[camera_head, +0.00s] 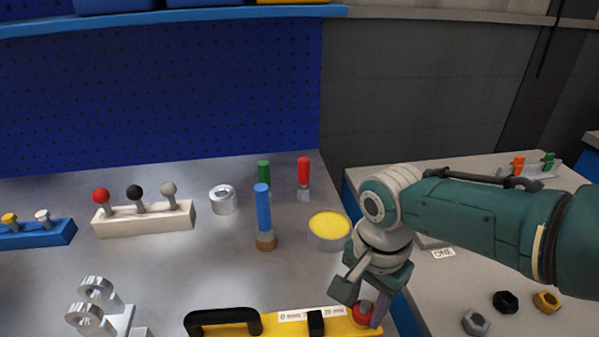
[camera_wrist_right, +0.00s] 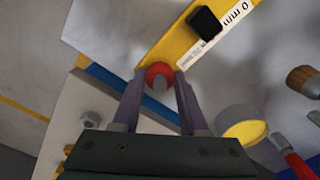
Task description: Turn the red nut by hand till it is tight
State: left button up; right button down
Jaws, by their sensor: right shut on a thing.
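The red nut (camera_head: 362,314) sits at the right end of a yellow block (camera_head: 265,326) near the front edge of the bench. In the wrist view the right gripper (camera_wrist_right: 160,78) is shut on the nut, which shows between the fingertips. The fingers hide part of the nut in the head view. My left gripper is not in view.
The yellow block carries a black handle (camera_head: 223,318) and a black clamp (camera_head: 316,323). A yellow-topped tin (camera_head: 329,228) and a blue-handled brush (camera_head: 263,215) stand behind. Loose nuts (camera_head: 506,301) lie on the right-hand bench.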

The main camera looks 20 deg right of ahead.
aim_at(363, 309)
jog(key=shift+w+m, duration=0.1)
jog(key=shift+m, duration=0.6)
dwell(0.7)
jog(key=shift+c, duration=2.2)
grip_release()
notch_tip(363, 309, up, 10)
jog(key=p, duration=0.6)
